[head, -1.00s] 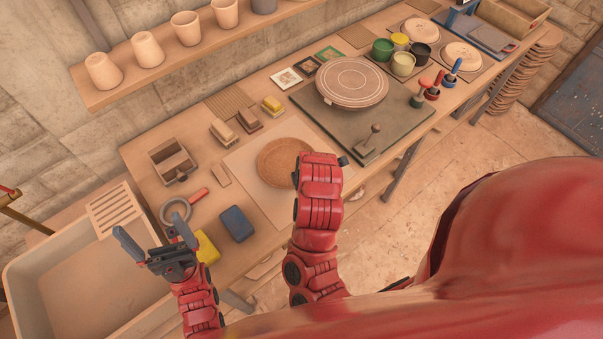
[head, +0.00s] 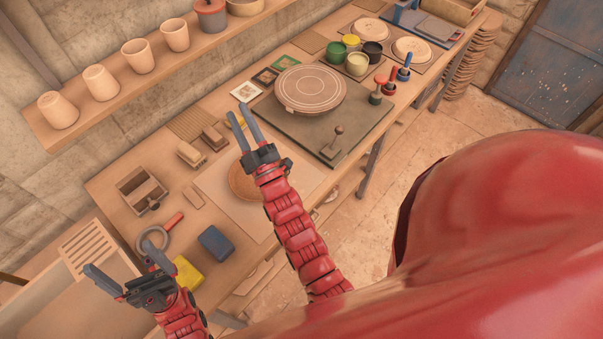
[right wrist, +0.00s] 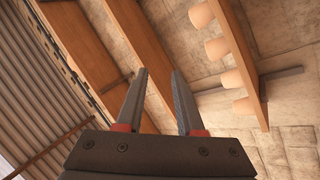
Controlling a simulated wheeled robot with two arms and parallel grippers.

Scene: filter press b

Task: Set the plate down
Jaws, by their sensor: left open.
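A pale round plate (head: 310,89) with ring lines lies on the dark green slab (head: 268,110) at the back of the bench. A brown round disc (head: 243,182) lies on a pale board (head: 303,178), partly hidden by my right arm. My right gripper (head: 244,119) is in front of the disc in the head view, open and empty, its fingers pointing toward the back wall. In the right wrist view its fingers (right wrist: 159,80) are apart with nothing between them. My left gripper (head: 120,260) is open and empty over the tub, at the lower left.
A shelf (head: 95,130) with several clay cups runs along the wall. A wooden box (head: 141,190), a red-handled ring tool (head: 155,238), a blue block (head: 215,243) and a yellow block (head: 187,273) surround the left side. Glaze pots (head: 357,64) and stamps stand farther right.

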